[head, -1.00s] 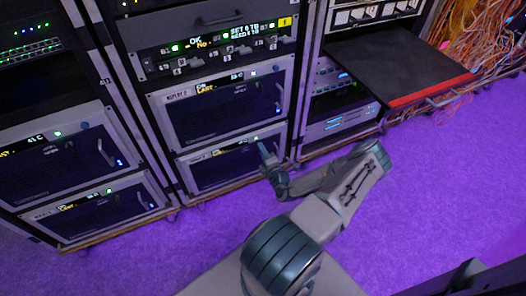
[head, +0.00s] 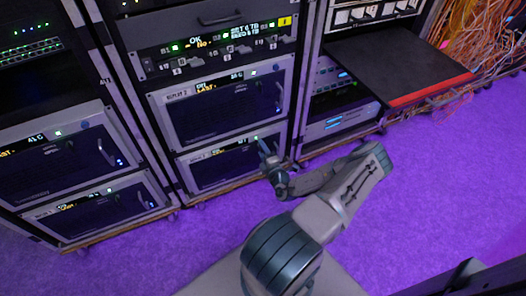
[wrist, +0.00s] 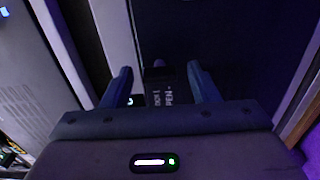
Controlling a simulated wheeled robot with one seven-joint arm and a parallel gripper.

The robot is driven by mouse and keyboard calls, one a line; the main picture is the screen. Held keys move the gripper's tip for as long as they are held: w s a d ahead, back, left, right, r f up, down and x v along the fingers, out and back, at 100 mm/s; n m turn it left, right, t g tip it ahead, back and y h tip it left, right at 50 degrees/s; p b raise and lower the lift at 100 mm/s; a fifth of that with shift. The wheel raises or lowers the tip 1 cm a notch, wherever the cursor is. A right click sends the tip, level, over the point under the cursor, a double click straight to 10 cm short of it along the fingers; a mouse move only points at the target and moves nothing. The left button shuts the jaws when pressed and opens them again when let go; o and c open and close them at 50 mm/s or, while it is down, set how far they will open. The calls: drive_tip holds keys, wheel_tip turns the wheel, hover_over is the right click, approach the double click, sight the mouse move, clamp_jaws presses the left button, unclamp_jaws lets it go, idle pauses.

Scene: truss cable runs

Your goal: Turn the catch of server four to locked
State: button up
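My gripper (head: 268,148) is at the right front of the lowest server (head: 222,172) in the middle rack. In the wrist view my gripper (wrist: 160,80) has its two dark fingers apart, with a gap between them. A small dark knob (wrist: 159,63), probably the catch, shows between and just beyond the fingertips; contact cannot be made out. The catch's turn position is not clear. The server's own number is too small to read.
Another server (head: 222,105) sits directly above, with a handle at its right. The left rack holds two similar servers (head: 60,160). A black shelf with a red front edge (head: 430,91) juts out at right, near orange cables (head: 495,45). The purple floor (head: 450,190) is clear.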

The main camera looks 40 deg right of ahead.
drive_tip(key=p+v, duration=0.2)
drive_tip(key=v, duration=1.2)
drive_tip(key=shift+w+d, duration=0.1)
drive_tip(key=w+a+r+n+g+y+p, duration=0.2)
drive_tip(key=a+r+n+g+y+p, duration=0.3)
drive_tip(key=r+n, duration=0.55)
drive_tip(key=w+a+r+n+g+y+p, duration=0.15)
drive_tip(key=a+r+n+g+y, duration=0.35)
drive_tip(key=r+n, duration=0.6)
drive_tip(key=w+a+r+n+g+y+p, duration=0.2)
drive_tip(key=a+r+n+g+y+p, duration=0.15)
drive_tip(key=a+r+n+y, duration=0.55)
drive_tip(key=s+a+r+n+h+p, duration=0.2)
drive_tip(key=r+n, duration=0.6)
drive_tip(key=r, duration=0.4)
drive_tip(key=s+a+r+n+h+p, duration=0.3)
drive_tip(key=s+r+n+h+p, duration=0.2)
drive_tip(key=r+n, duration=0.4)
drive_tip(key=s+a+r+n+g+h+p, duration=0.1)
drive_tip(key=s+r+n+h+p, duration=0.3)
drive_tip(key=r, duration=1)
drive_tip(key=shift+a+r+n+h+p, duration=0.4)
drive_tip(key=shift+a+n+h, duration=0.5)
drive_tip(key=shift+n+h, duration=1.35)
